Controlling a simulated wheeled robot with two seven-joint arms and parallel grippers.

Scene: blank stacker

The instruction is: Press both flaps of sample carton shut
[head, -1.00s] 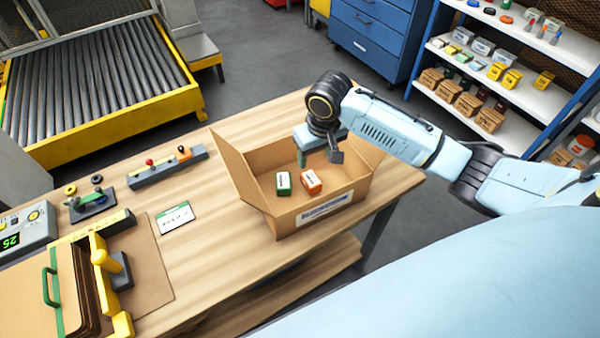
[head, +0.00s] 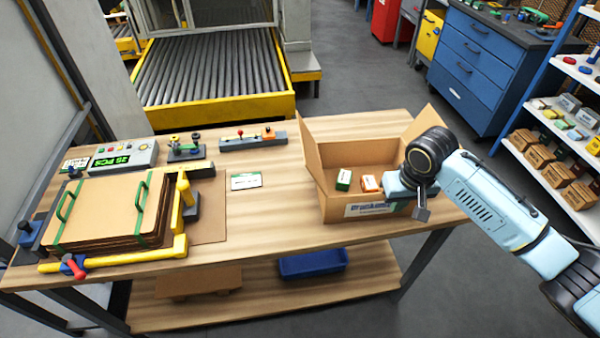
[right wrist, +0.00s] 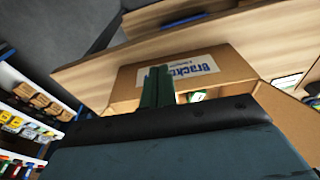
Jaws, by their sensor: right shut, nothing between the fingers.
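The sample carton (head: 370,208) sits upright on the table, its labelled front wall facing me. Its left flap (head: 308,150) stands up and leans outward. Its right flap (head: 418,124) also stands up, partly hidden by my right wrist. A green-and-white box (head: 343,180) and an orange-and-white box (head: 370,183) lie inside. My right gripper (head: 421,212) is at the carton's front right corner, shut and empty. In the right wrist view, its green fingers (right wrist: 157,86) overlap the carton's labelled wall (right wrist: 205,68); I cannot tell whether they touch it. My left gripper is not in view.
A stack of flat cardboard (head: 105,210) in a yellow-edged holder covers the table's left side. A card (head: 246,181) lies left of the carton. A small control bar (head: 252,140) stands behind it. Bare wood lies in front of the carton.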

